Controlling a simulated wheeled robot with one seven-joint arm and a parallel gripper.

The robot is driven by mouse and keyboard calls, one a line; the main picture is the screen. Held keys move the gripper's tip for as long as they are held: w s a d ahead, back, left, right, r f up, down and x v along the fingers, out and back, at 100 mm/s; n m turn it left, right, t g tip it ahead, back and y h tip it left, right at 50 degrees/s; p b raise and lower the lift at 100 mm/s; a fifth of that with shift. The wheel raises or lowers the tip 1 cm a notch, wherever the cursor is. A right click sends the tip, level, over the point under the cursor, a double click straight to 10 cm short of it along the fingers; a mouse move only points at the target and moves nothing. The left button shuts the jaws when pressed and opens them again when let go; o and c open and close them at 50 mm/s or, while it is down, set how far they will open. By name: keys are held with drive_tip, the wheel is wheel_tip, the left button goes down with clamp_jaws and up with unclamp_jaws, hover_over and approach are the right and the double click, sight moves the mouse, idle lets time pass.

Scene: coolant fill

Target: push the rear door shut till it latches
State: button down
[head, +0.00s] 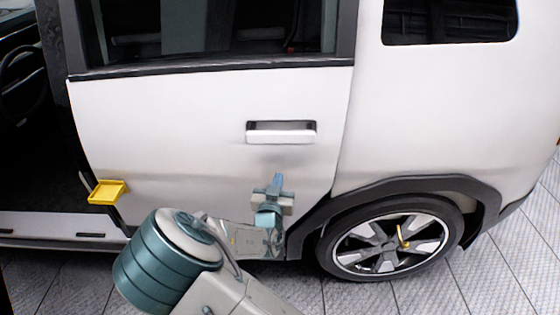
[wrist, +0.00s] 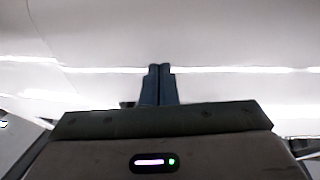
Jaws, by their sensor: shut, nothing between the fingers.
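The white rear door (head: 200,120) fills the middle of the head view, with its handle (head: 281,132) near its right edge. Its right edge lies close along the rear body panel. My gripper (head: 277,180) is shut and empty, in front of the door's lower right part, below the handle. In the wrist view my gripper's fingertips (wrist: 160,68) are together and point at the white door surface (wrist: 200,40). I cannot tell whether the fingertips touch the door or whether it is latched.
A yellow tray-like piece (head: 107,192) sticks out near the door's lower left edge. The front doorway (head: 30,140) at the left is open, with a steering wheel inside. The rear wheel (head: 392,241) stands right of my gripper. Tiled floor (head: 510,260) at the lower right is clear.

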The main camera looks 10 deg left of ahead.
sight(280, 167)
drive_tip(key=shift+w+a+y+b, duration=0.15)
drive_tip(key=shift+w+b, duration=0.2)
drive_tip(key=shift+w, duration=0.4)
drive_tip(key=shift+w+y+b, duration=0.15)
drive_tip(key=shift+w+b, duration=0.15)
drive_tip(key=shift+w, duration=0.4)
drive_tip(key=shift+w+a+n+y+b, duration=0.1)
drive_tip(key=shift+w+n+y+b, duration=0.15)
drive_tip(key=shift+w+b, duration=0.4)
drive_tip(key=shift+w+a+n+y+b, duration=0.1)
drive_tip(key=shift+w+n+y+b, duration=0.15)
drive_tip(key=shift+w, duration=0.65)
drive_tip(key=s+d, duration=0.1)
drive_tip(key=s, duration=0.9)
drive_tip(key=shift+d+b, duration=0.3)
